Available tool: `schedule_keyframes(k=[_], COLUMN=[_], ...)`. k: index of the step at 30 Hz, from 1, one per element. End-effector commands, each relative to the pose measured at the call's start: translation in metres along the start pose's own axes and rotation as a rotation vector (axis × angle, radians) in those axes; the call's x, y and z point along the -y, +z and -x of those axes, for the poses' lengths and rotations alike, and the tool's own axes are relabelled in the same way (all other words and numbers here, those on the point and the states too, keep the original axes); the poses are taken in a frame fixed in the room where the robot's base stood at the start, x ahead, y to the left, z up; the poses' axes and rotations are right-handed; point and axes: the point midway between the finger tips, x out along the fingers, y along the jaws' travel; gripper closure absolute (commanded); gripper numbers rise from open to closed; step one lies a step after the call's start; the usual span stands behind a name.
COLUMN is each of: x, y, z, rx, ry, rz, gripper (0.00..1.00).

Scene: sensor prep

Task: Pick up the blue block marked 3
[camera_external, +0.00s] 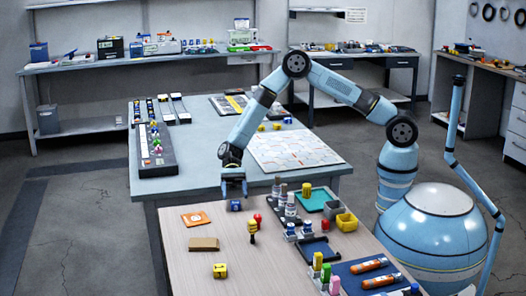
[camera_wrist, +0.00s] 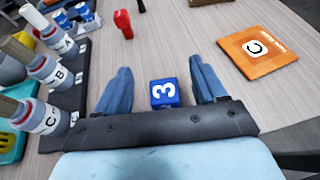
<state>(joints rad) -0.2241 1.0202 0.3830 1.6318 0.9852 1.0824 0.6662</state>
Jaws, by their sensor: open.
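The blue block marked 3 (camera_wrist: 164,93) sits on the wooden table between the two fingers of my gripper (camera_wrist: 161,90) in the wrist view. A gap shows on each side of it, and its white 3 is turned sideways. In the external view the block (camera_external: 236,206) is at the table's far edge, directly below my gripper (camera_external: 234,186). My gripper is open and points down. The lower parts of the fingers and block are partly hidden by the gripper body in the wrist view.
An orange card marked C (camera_wrist: 257,52) lies right of the gripper in the wrist view. Bottles labelled B (camera_wrist: 55,72) and C (camera_wrist: 42,114) stand in a dark rack at left. Bare wood surrounds the block.

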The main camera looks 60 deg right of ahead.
Motion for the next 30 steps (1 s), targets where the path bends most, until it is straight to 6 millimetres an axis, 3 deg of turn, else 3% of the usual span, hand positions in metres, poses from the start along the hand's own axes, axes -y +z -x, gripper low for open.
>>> schedule_keyframes(k=[6,12,20,30], x=[-0.001,0.0,0.0,0.0], y=[-0.029,-0.025,-0.025,-0.025], z=[-0.013,-0.039,-0.041,-0.04], rx=[0.001,0.0,-0.001,-0.001], ry=[0.002,0.001,0.0,0.0], rz=[-0.003,0.001,0.0,0.0], gripper=[0.3,0.3,0.31,0.63])
